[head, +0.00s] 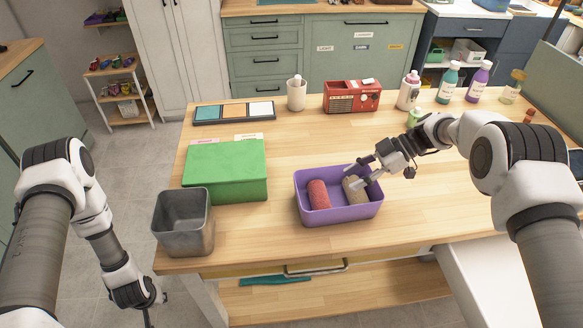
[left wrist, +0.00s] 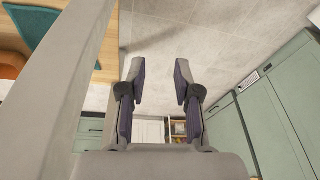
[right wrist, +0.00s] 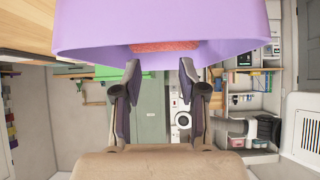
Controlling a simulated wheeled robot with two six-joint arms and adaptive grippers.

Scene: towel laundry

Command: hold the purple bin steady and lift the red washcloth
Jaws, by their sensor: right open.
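The purple bin (head: 338,213) stands on the wooden table near its front edge. A rolled red washcloth (head: 318,195) lies in its left part, and a rolled tan cloth (head: 355,190) lies in its right part. My right gripper (head: 364,172) is open at the bin's back right, its fingers over the rim by the tan cloth. In the right wrist view the purple bin (right wrist: 100,30) fills the top, with some red washcloth (right wrist: 165,46) showing, and nothing is clearly held. My left gripper (head: 150,308) hangs low, left of the table; the left wrist view shows its fingers (left wrist: 160,75) open and empty.
A green box (head: 225,172) and a grey metal bin (head: 182,225) stand left of the purple bin. The table right of the bin is clear under my right arm.

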